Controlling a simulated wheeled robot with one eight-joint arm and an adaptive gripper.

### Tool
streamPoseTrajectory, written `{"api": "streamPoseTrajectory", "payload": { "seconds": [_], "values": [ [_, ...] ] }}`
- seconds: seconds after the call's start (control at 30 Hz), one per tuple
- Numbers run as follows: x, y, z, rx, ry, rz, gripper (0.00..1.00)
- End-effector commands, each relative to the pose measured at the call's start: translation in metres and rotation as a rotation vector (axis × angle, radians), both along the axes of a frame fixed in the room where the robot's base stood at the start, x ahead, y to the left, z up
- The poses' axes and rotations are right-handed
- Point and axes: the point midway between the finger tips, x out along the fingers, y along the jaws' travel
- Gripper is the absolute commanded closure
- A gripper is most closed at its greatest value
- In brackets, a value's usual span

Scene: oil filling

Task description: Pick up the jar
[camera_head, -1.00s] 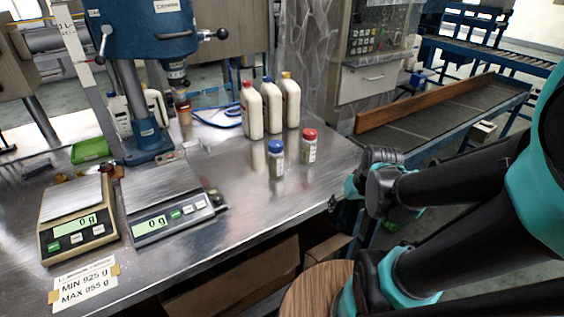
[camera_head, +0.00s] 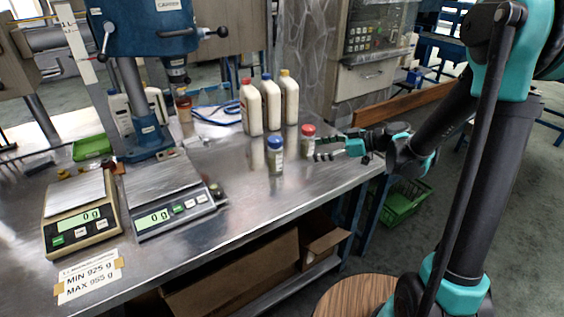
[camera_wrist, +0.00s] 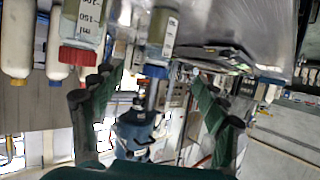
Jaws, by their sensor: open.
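Two small clear jars stand upright on the steel table: a blue-lidded jar (camera_head: 275,161) and, behind it to the right, a red-lidded jar (camera_head: 307,145). My gripper (camera_head: 322,149) is open and empty, just right of the red-lidded jar, with its fingers pointing left towards the jars. The wrist view is upside down. There the blue-lidded jar (camera_wrist: 162,35) shows beyond the gap between my open fingers (camera_wrist: 158,80). The red-lidded jar (camera_wrist: 83,30) is left of that gap, near the left finger. I cannot tell whether a finger touches it.
Several white bottles (camera_head: 271,103) stand behind the jars. Two scales (camera_head: 170,208) reading 0 g and a blue press (camera_head: 147,135) are at the left. The table's front edge runs below the jars. A green crate (camera_head: 403,203) lies on the floor at right.

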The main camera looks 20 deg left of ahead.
Motion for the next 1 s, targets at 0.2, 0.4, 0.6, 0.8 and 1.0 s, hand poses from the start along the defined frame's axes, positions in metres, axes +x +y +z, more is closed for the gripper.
{"api": "streamPoseTrajectory", "payload": {
  "seconds": [0.2,0.4,0.6,0.8,1.0],
  "values": [
    [0.001,0.04,-0.017,-0.002,0.001,0.004,0.27],
    [0.003,0.076,-0.031,-0.002,0.002,0.001,0.27],
    [0.005,0.098,-0.041,-0.003,0.002,-0.001,0.27],
    [0.006,0.106,-0.044,-0.003,0.002,-0.002,0.27],
    [0.008,0.128,-0.052,-0.004,0.002,0.0,0.27]
  ]
}}
